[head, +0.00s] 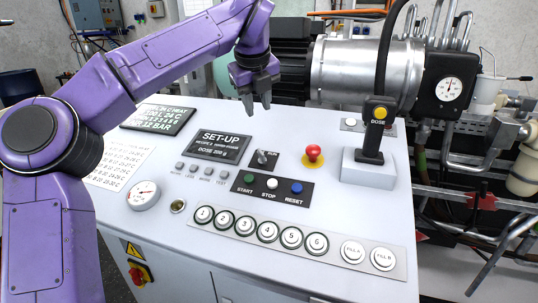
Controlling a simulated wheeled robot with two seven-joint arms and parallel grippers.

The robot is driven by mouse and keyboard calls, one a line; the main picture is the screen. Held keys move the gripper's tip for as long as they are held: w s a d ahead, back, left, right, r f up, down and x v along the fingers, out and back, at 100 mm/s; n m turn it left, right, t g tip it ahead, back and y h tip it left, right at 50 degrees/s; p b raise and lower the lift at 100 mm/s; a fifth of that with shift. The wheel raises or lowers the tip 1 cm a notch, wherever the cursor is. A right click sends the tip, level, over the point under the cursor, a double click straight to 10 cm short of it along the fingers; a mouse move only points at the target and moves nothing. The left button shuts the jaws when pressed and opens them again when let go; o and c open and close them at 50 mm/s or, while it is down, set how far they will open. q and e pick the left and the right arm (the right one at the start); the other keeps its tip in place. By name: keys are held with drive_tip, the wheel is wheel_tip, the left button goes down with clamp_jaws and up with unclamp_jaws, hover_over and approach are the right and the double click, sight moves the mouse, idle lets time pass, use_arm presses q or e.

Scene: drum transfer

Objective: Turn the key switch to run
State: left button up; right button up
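The key switch (262,158) is a small grey knob on a dark plate marked RUN, in the middle of the white control panel in the head view. The display (219,146) to its left reads SET-UP. My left gripper (257,106) hangs above and behind the switch, pointing down. Its two fingers are apart with nothing between them, and it does not touch the switch. My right gripper is not in view.
A red mushroom button (313,153) stands right of the switch. START, STOP and RESET buttons (272,184) lie in front. A DOSE joystick (374,130) rises at the right. A dial gauge (143,195) and numbered buttons (267,231) sit nearer the front.

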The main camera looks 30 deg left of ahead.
use_arm(q)
drive_tip(key=b, duration=0.5)
approach(260, 150)
drive_tip(key=p+x, duration=0.1)
drive_tip(key=x, duration=0.9)
drive_tip(key=shift+w+a+f, duration=0.15)
clamp_jaws()
